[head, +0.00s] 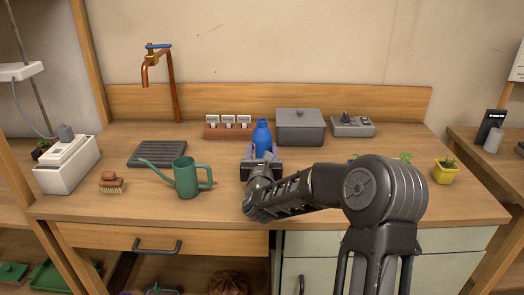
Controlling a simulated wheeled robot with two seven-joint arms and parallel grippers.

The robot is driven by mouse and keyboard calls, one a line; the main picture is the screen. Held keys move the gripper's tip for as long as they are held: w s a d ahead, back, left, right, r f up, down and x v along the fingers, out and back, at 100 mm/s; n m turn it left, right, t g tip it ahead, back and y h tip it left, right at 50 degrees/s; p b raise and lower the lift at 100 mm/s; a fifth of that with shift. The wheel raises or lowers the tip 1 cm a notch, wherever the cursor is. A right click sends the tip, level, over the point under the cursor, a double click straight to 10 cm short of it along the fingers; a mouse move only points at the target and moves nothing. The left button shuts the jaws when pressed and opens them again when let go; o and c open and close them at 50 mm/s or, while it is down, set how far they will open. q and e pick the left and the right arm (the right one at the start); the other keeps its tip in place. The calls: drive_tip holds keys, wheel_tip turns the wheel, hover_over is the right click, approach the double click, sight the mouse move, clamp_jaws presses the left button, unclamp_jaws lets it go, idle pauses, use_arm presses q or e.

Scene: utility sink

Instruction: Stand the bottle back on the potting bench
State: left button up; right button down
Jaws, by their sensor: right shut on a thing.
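The blue bottle (262,137) is upright over the middle of the wooden potting bench (240,217). My right gripper (262,156) is shut on the bottle around its lower part. The gripper and wrist hide the bottle's base, so I cannot tell whether it touches the bench top. My right arm reaches in from the right, low over the bench. My left gripper is not in view.
A green watering can (187,178) stands left of the gripper. A grey lidded box (300,128) and a rack of small labelled pots (228,127) stand behind. A yellow pot (445,172) is at right. Bare bench lies in front of the can.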

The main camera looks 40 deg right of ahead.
drive_tip(key=c, duration=0.5)
unclamp_jaws()
drive_tip(key=b+v, duration=0.1)
drive_tip(key=v, duration=1.1)
drive_tip(key=shift+b, duration=0.35)
